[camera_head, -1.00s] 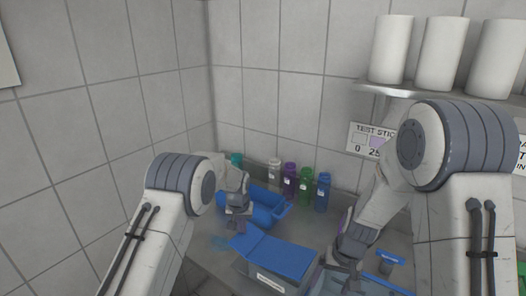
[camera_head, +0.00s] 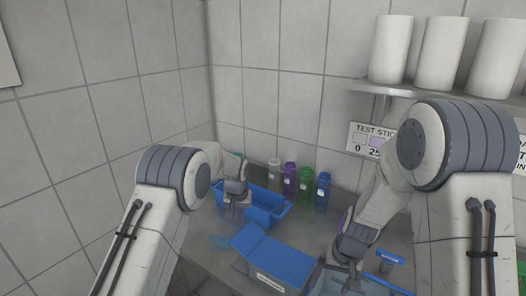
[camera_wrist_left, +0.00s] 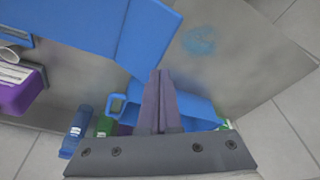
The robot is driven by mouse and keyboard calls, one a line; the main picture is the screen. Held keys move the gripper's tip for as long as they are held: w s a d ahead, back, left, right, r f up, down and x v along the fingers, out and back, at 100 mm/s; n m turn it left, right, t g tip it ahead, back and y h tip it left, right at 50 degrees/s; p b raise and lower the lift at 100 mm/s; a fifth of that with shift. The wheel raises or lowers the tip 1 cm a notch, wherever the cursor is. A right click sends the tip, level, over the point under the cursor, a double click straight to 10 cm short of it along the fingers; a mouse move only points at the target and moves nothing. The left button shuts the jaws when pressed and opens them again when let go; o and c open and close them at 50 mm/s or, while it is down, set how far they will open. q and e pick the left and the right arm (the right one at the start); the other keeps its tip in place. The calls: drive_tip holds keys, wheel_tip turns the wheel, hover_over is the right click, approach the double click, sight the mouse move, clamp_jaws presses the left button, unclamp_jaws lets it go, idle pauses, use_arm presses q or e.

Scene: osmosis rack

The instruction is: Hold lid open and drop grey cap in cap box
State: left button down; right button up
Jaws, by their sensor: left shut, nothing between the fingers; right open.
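The cap box (camera_head: 255,272) is a grey box with a front label and a blue lid (camera_head: 275,250) near the bottom centre of the head view. The lid also fills the upper left of the left wrist view (camera_wrist_left: 90,22). My left gripper (camera_wrist_left: 160,75) is shut and empty. In the head view this gripper (camera_head: 235,197) is over the blue bin, behind and left of the box. My right gripper (camera_head: 335,268) is open at the box's right side; its fingertips are hard to make out. I cannot make out a loose grey cap.
A blue bin (camera_head: 268,213) stands behind the box. Behind it is a row of bottles, among them purple (camera_head: 290,180), green (camera_head: 306,184) and blue (camera_head: 322,192). A blue tool (camera_head: 388,284) lies to the right. A shelf (camera_head: 400,88) holds white containers above.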

use_arm(q)
drive_tip(key=shift+a+r, duration=0.1)
drive_tip(key=shift+r, duration=0.95)
drive_tip(key=shift+w, duration=0.1)
